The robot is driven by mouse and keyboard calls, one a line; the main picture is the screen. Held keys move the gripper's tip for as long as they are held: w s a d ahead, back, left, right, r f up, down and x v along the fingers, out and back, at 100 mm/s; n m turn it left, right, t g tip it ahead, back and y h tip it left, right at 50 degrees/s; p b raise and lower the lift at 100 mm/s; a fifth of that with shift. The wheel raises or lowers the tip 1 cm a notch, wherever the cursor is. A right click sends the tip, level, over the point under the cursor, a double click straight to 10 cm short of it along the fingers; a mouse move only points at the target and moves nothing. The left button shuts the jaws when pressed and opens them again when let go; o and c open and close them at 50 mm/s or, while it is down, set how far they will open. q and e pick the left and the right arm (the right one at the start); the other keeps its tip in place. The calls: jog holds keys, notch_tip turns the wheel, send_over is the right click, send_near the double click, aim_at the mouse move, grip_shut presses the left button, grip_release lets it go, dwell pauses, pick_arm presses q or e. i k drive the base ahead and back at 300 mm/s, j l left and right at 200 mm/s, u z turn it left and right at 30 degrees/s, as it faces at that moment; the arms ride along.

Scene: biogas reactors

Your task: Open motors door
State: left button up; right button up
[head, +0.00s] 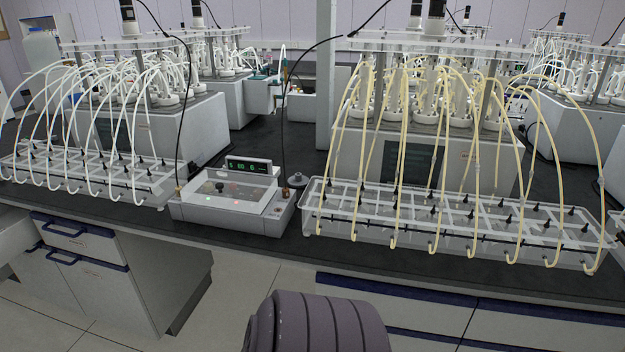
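No part in view can be clearly told as the motors door. Dark motor-like cylinders stand above the reactor racks, one at the upper left (129,18) and one at the upper right (434,18). Between the racks, a low grey-white box (228,212) with a clear-topped section and a small green-lit display (248,166) sits on the bench. Its clear top looks closed. Under the bench at the left is a cabinet with blue-handled drawers (85,240), which look shut. Neither of my grippers is in view.
A black bench top (280,240) runs across the view. Clear trays with tubes stand at the left (90,178) and right (450,236) near its front edge. Black cables hang around the middle box.

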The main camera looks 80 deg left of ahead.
aim_at(108, 292)
jog(key=u, duration=4.3)
jog(key=i+j+z, duration=0.1)
jog(key=i, duration=0.25)
jog(key=i+j+z, duration=0.1)
jog(key=i, duration=0.25)
